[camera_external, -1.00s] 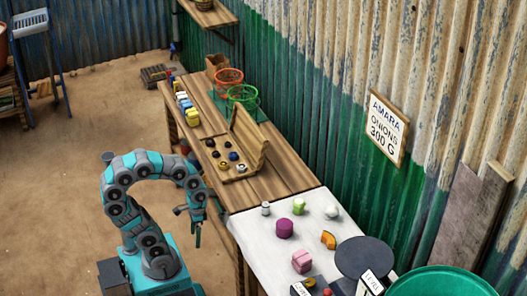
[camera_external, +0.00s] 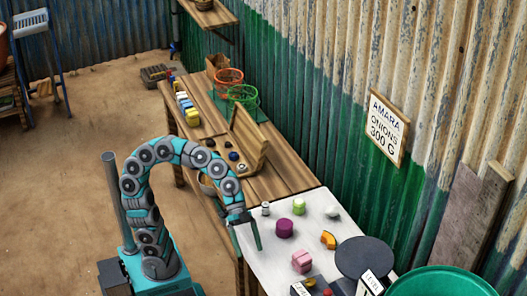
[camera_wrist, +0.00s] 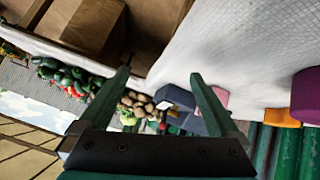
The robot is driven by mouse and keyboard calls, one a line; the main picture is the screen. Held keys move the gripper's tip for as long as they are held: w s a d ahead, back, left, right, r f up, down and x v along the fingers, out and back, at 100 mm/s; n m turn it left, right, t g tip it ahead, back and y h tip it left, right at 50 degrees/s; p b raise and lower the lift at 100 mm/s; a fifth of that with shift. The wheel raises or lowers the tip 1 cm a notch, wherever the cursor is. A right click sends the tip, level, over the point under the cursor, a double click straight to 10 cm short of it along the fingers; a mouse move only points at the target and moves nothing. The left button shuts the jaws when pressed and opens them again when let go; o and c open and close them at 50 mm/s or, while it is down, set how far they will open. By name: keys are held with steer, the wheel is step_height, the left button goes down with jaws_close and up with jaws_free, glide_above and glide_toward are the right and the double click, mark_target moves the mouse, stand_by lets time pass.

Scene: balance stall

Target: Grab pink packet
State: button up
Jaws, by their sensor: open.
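The pink packet (camera_external: 302,261) sits on the white cloth in front of the round dark plate. In the wrist view a pink shape (camera_wrist: 220,96), likely the packet, shows partly behind the right finger. My gripper (camera_external: 247,238) is over the near left edge of the white cloth, to the left of the packet and apart from it. In the wrist view my gripper (camera_wrist: 160,80) has its two green fingers spread with nothing held between them.
A purple cylinder (camera_external: 285,228), a green piece (camera_external: 299,206), an orange wedge (camera_external: 328,240) and a small grey weight (camera_external: 265,208) stand on the white cloth (camera_external: 262,262). A dark plate (camera_external: 363,257) and a green tub (camera_external: 440,281) are at the right.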

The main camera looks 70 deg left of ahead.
steer(key=w+d+b, duration=0.1)
steer(key=w, duration=0.1)
steer(key=w+d+m+h+b, duration=0.1)
steer(key=w, duration=0.1)
steer(key=w+d+t+h+b, duration=0.1)
steer(key=w, duration=0.2)
steer(key=shift+d+r+m+b, duration=0.15)
steer(key=shift+r+m+b, duration=0.15)
steer(key=shift+r+m, duration=0.1)
steer(key=t+h+b, duration=0.1)
steer(key=h+b, duration=0.1)
glide_toward(309, 272)
steer(key=shift+p+x, duration=0.35)
steer(key=shift+x, duration=3.05)
steer(key=shift+s, duration=0.1)
steer(key=shift+c, duration=0.4)
jaws_close()
